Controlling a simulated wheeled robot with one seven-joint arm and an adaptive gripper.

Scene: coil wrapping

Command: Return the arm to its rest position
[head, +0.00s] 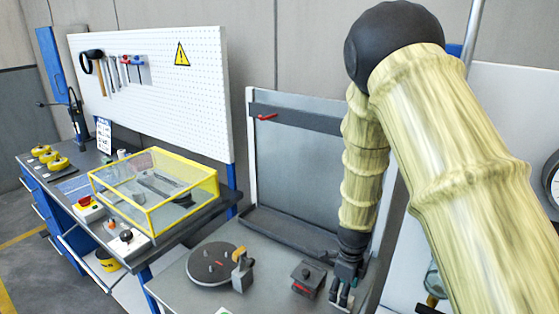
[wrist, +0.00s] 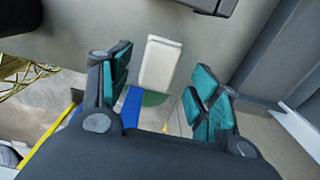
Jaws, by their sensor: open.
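My gripper (head: 343,290) hangs at the end of my bent arm, pointing down near the right side of the grey worktable (head: 260,285). It is beside a small dark box with red on it (head: 308,279), to its right; whether they touch I cannot tell. In the wrist view my gripper (wrist: 163,88) has its two teal-padded fingers spread apart. A pale rectangular block (wrist: 160,62) shows beyond the gap, with blue and green parts below it. Nothing appears held. My upper arm hides the right part of the head view.
A round dark turntable (head: 213,264) lies on the worktable, left of the small box. A grey upright panel (head: 300,165) stands behind. A yellow-framed clear case (head: 150,205) sits on the left bench, below a white pegboard (head: 150,85) with tools.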

